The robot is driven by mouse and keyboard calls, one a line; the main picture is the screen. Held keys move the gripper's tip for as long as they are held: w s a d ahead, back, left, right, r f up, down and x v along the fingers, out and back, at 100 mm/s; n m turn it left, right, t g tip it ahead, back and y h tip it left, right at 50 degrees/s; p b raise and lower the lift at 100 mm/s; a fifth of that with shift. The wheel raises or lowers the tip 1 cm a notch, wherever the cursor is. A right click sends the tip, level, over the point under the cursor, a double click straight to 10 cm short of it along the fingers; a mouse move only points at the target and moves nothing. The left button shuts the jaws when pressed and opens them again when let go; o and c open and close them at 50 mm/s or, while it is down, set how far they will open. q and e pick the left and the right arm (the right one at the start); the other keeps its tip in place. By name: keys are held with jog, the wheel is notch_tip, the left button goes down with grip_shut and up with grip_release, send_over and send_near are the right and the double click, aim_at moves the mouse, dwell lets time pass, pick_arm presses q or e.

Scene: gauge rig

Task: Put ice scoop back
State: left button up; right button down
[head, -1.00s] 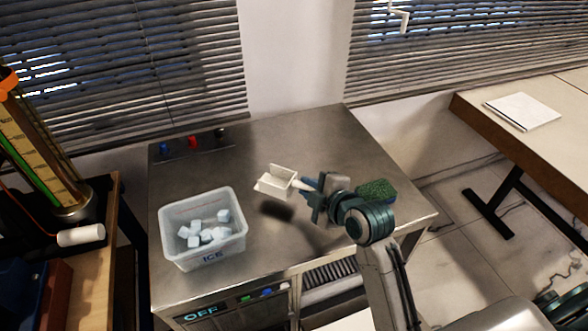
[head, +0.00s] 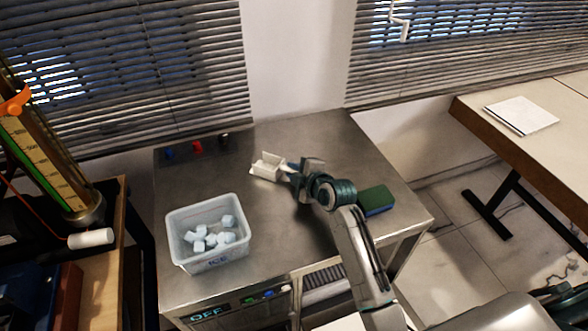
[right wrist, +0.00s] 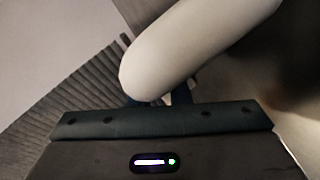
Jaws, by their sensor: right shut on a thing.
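The white ice scoop (head: 268,166) is held by my right gripper (head: 293,172) above the steel counter, behind and to the right of the ice bin. The gripper is shut on its handle. In the right wrist view the pale, rounded handle (right wrist: 190,50) passes between the fingers of my right gripper (right wrist: 160,98). The clear ice bin (head: 174,228) stands at the counter's front left with several ice cubes (head: 208,236) in it. My left gripper is not in view.
The steel counter (head: 290,240) has free room right of the bin. A green sponge-like block (head: 374,200) lies at its right. Blue, red and black knobs (head: 196,147) sit at the back left. A wooden bench with a gauge column (head: 45,165) stands at the left.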

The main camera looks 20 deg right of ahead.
jog(key=shift+f, duration=0.15)
jog(key=c, duration=1.4)
grip_release()
jog(key=shift+o, duration=0.2)
jog(key=b+v, duration=0.1)
jog(key=v, duration=0.9)
jog(key=shift+s+d+r+b, duration=0.1)
jog(key=shift+s+r+b, duration=0.2)
jog(key=shift+b, duration=0.1)
jog(key=shift+s+d+r, duration=0.15)
jog(key=shift+s+r, duration=0.1)
jog(key=shift+s, duration=0.35)
